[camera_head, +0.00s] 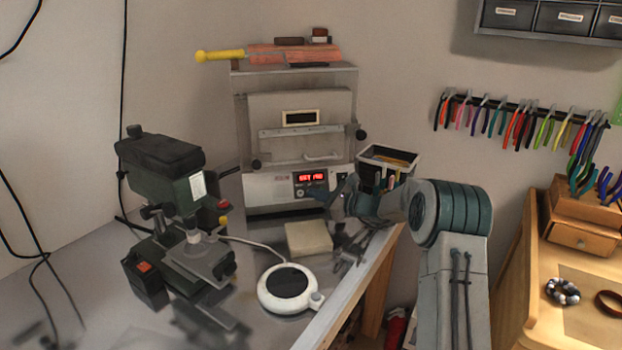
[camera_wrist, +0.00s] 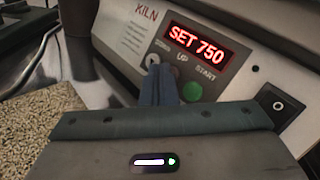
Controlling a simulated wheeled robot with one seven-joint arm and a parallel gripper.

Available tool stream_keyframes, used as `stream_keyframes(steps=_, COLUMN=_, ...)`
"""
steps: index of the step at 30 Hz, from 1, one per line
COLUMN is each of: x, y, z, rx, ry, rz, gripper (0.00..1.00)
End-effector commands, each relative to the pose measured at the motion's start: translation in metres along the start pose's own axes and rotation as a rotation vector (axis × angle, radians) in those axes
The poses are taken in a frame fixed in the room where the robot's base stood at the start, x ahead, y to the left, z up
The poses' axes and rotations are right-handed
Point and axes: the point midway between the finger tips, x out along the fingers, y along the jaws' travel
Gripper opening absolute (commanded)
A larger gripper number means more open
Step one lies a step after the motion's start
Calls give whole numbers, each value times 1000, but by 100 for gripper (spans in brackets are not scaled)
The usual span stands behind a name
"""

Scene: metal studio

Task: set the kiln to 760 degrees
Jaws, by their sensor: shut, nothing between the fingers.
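The kiln (camera_head: 262,189) stands at the back of the metal bench with its door shut. Its red display (camera_wrist: 196,45) reads SET 750 in the wrist view; the display in the head view (camera_head: 311,177) is too small to read surely. Below it are a pale round button (camera_wrist: 152,61) under a blurred label, the UP label (camera_wrist: 182,57), and a green START button (camera_wrist: 192,91). My gripper (camera_wrist: 163,70) is shut and empty, its fingertips at the panel below the UP label, hiding the button there. I cannot tell whether they touch it. My gripper also shows in the head view (camera_head: 322,196).
A beige block (camera_head: 309,238) and a round white device (camera_head: 285,290) lie on the bench before the kiln. A green bench machine (camera_head: 180,205) stands left. A tool bin (camera_head: 389,158) shows beside my arm.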

Motion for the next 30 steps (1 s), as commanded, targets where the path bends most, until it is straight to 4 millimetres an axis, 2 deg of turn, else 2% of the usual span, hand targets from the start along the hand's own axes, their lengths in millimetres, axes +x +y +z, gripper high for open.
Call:
stream_keyframes(steps=14, x=2, y=-1, z=-2, rx=1, ry=0, rz=0, gripper=0)
stream_keyframes(steps=30, x=-6, y=5, z=5, rx=0, ry=0, rz=0, gripper=0)
